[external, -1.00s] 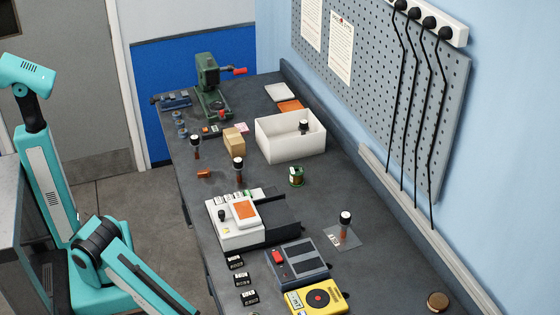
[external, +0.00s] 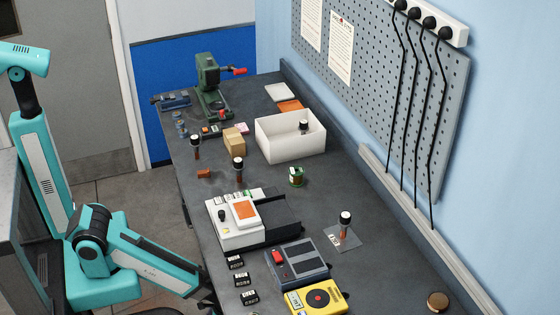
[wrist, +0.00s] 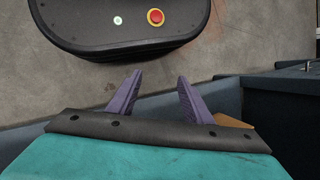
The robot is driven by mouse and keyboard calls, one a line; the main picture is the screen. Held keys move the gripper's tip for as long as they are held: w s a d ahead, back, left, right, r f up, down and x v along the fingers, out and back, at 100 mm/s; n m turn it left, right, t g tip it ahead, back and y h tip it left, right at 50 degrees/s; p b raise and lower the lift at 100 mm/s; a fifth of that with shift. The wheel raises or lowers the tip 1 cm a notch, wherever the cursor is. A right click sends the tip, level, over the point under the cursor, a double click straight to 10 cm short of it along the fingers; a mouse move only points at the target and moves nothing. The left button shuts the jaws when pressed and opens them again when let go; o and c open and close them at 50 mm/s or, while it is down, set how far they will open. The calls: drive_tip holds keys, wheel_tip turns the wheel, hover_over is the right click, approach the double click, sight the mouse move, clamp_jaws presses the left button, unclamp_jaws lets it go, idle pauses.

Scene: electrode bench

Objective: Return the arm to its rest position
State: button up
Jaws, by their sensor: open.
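My teal arm (external: 155,262) is at the left of the bench in the external view, folded with its forearm reaching down and right toward the bench's near left edge. Its far end is dark and only partly visible there, and the fingers cannot be made out. In the wrist view my gripper (wrist: 156,95) shows two purple fingers spread apart with nothing between them. Beyond the fingers are the floor and a dark rounded body with a red button (wrist: 156,17).
The dark bench (external: 330,195) holds a white box (external: 290,148), a green press (external: 209,85), a white meter (external: 235,226), a yellow meter (external: 315,298) and several upright electrodes. Small black labelled blocks (external: 241,280) line its near edge. Open floor (external: 150,205) lies left of the bench.

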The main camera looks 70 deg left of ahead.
drive_tip(key=s+a+r+n+g+h+p, duration=0.1)
drive_tip(key=s+r+n+g+h, duration=0.1)
drive_tip(key=s, duration=0.4)
drive_tip(key=shift+s+a+r+n+h+p, duration=0.35)
drive_tip(key=shift+r+n+h, duration=0.4)
drive_tip(key=shift+r, duration=0.4)
